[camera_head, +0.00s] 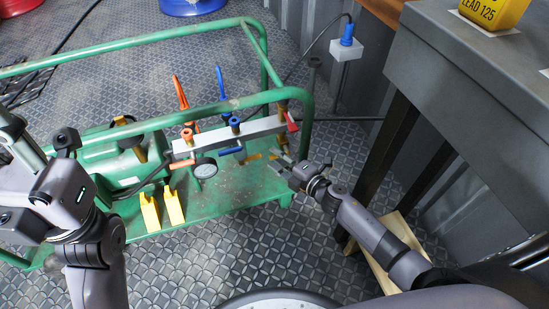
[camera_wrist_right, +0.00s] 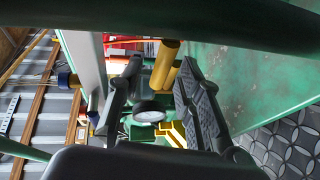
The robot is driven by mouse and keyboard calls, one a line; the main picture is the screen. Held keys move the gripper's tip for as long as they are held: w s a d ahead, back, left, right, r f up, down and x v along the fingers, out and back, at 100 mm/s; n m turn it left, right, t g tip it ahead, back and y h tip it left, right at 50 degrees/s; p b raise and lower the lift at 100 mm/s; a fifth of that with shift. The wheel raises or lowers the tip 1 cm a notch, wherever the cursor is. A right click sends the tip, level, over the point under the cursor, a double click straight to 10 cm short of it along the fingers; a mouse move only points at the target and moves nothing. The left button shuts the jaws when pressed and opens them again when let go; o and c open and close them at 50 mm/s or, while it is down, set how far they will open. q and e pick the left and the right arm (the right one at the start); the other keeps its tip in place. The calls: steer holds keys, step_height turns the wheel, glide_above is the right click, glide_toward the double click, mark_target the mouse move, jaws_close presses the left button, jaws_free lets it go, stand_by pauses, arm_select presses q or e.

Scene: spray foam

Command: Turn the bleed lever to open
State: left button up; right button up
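A grey manifold bar (camera_head: 232,138) with orange and blue valves spans the green cart. At its right end, a short red lever (camera_head: 291,122) stands by a brass fitting; which lever is the bleed lever I cannot tell for sure. My right gripper (camera_head: 277,161) is below that end. In the right wrist view its two dark fingers (camera_wrist_right: 160,90) are apart, with a brass-yellow cylinder (camera_wrist_right: 165,66) showing between or beyond them; contact is unclear. My left arm is at the far left; its gripper (camera_head: 14,132) is partly cut off and its opening is unclear.
A round gauge (camera_head: 204,168) hangs below the manifold. Two yellow blocks (camera_head: 173,207) stand at the cart's front. The green tube frame (camera_head: 215,106) passes close above the manifold. A grey table (camera_head: 475,75) stands at the right.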

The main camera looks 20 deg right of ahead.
steer(key=shift+x, duration=0.85)
steer(key=shift+c, duration=0.5)
jaws_close()
